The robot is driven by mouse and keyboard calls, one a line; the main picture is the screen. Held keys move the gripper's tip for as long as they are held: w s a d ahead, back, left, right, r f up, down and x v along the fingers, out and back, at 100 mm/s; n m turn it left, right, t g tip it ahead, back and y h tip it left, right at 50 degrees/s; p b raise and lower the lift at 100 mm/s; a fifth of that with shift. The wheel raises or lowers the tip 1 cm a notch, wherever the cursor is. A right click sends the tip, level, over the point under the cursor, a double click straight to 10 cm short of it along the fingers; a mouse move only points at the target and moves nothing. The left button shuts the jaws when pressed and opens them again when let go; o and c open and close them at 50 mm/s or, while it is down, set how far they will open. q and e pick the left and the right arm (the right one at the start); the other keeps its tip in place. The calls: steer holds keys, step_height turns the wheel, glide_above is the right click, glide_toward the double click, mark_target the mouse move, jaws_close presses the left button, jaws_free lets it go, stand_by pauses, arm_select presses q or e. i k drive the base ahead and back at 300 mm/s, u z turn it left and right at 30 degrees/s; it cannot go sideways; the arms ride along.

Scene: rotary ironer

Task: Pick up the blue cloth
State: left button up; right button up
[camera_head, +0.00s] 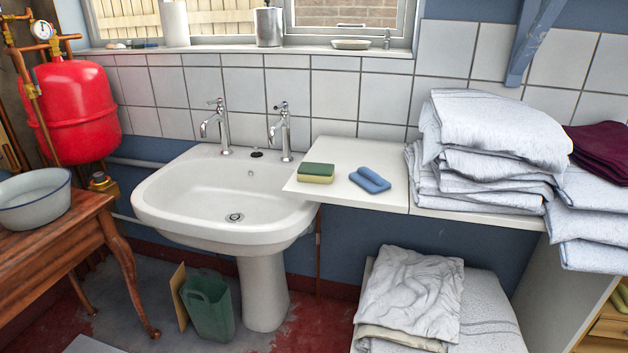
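A small folded blue cloth (370,180) lies on the white shelf board (338,204) to the right of the sink. A yellow and green sponge (316,173) lies to its left, with a gap between them. The cloth is fully in view and nothing covers it. Neither of my grippers shows in the head view.
The white sink (228,198) with two taps is left of the board. Stacked folded white linens (490,150) stand close on the right, with dark red cloth (602,148) beyond. More linen (412,290) lies below. Tiles and a window ledge (240,48) are behind.

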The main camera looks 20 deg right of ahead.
mark_target(370, 181)
steer(key=u, duration=0.35)
steer(key=i, duration=0.9)
steer(key=z, duration=2.55)
